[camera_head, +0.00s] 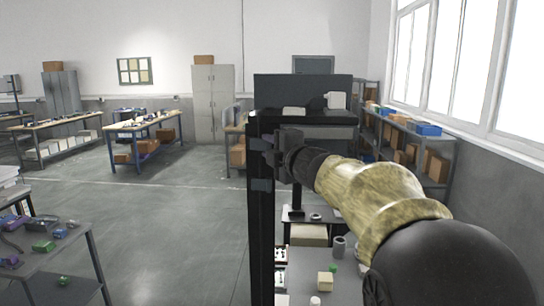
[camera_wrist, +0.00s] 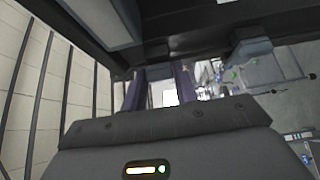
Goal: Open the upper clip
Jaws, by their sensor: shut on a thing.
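A dark upright column (camera_head: 260,235) stands near the middle of the head view. The upper clip (camera_head: 262,144) is a small dark grey block on its upper part, and a similar lower clip (camera_head: 262,185) sits below it. My gripper (camera_head: 279,156) is at the column's right side, at the height of the upper clip, shut on it. In the wrist view the two fingers of my gripper (camera_wrist: 160,88) point at the dark frame. The contact between fingers and clip is dark and partly hidden. A blue-grey block (camera_wrist: 250,50) shows on the frame to the right of the fingers.
A dark shelf top (camera_head: 300,116) with a white container (camera_head: 336,100) is behind my gripper. A bench (camera_head: 325,270) with small parts is below my arm. A side table (camera_head: 45,262) with coloured parts is at left. The floor (camera_head: 180,230) between is clear.

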